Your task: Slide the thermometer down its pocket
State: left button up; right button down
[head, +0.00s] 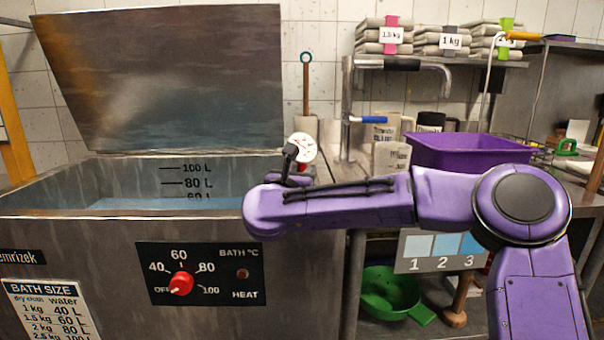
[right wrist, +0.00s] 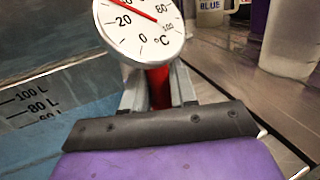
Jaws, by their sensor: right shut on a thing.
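The thermometer has a round white dial (head: 303,148) and shows at the inner right corner of the steel bath (head: 300,230). In the right wrist view its dial (right wrist: 140,27), with a red needle and °C scale, faces the camera above a red part (right wrist: 159,88). My right gripper (head: 297,163) is shut on the thermometer; the fingers (right wrist: 158,92) lie either side of the red part. The lower end of the thermometer and its pocket are hidden, so I cannot tell how deep it sits. My left gripper is out of view.
The bath's lid (head: 165,80) stands open behind blue water (head: 160,203). The control panel (head: 200,273) with a red knob is on the bath's front. To the right are a steel tap (head: 347,100), jugs (head: 390,157) and a purple tub (head: 470,152).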

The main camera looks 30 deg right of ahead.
jog(key=shift+f, duration=0.25)
jog(key=c, duration=0.8)
grip_release()
jog(key=v, duration=0.9)
jog(key=shift+s+a+b, duration=0.1)
jog(key=shift+a+b, duration=0.15)
jog(key=shift+b, duration=0.05)
jog(key=shift+s+a, duration=0.4)
